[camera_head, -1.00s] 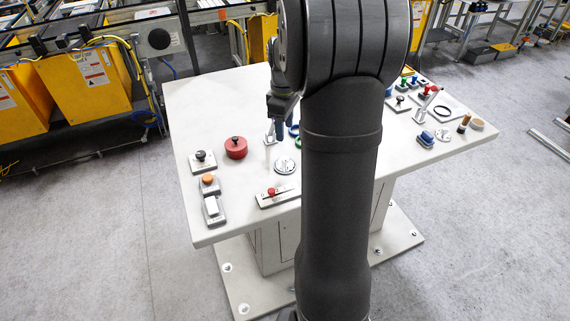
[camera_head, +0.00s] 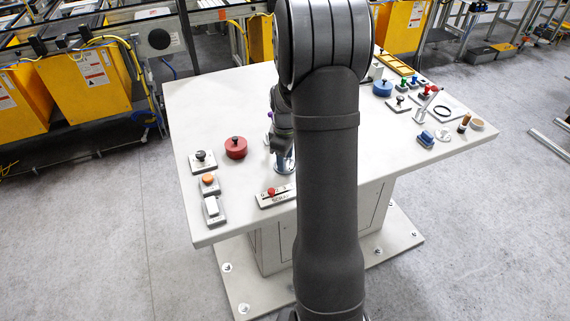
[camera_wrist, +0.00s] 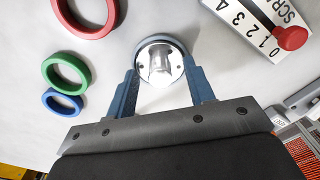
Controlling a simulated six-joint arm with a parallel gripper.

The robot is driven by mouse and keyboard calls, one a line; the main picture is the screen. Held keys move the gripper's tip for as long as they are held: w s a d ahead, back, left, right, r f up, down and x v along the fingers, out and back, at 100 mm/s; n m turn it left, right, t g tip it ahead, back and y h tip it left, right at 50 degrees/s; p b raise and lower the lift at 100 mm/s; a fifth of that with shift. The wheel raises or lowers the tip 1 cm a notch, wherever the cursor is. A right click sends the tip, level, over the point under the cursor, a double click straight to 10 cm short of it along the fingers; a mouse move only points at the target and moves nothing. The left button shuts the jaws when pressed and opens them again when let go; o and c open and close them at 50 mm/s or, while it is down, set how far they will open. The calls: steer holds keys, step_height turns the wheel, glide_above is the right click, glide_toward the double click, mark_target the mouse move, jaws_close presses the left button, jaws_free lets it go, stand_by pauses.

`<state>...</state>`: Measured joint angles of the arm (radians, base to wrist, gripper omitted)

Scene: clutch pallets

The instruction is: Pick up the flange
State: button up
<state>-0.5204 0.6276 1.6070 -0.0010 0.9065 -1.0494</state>
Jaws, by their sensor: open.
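The flange (camera_wrist: 160,62) is a round, shiny metal disc with a raised hub. In the wrist view it lies on the white table between the fingers of my gripper (camera_wrist: 160,76). The fingers are blue and open, one on each side of it. I cannot tell whether they touch its rim. In the head view my gripper (camera_head: 284,165) points down at the flange's place and hides most of the flange.
A lettered slider with a red knob (camera_wrist: 291,38) is close at the right in the wrist view. Red (camera_wrist: 86,14), green (camera_wrist: 66,73) and blue (camera_wrist: 62,103) rings lie to the left. A red round pot (camera_head: 235,149) stands left of my gripper in the head view.

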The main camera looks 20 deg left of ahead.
jaws_close()
steer(key=shift+r, duration=0.1)
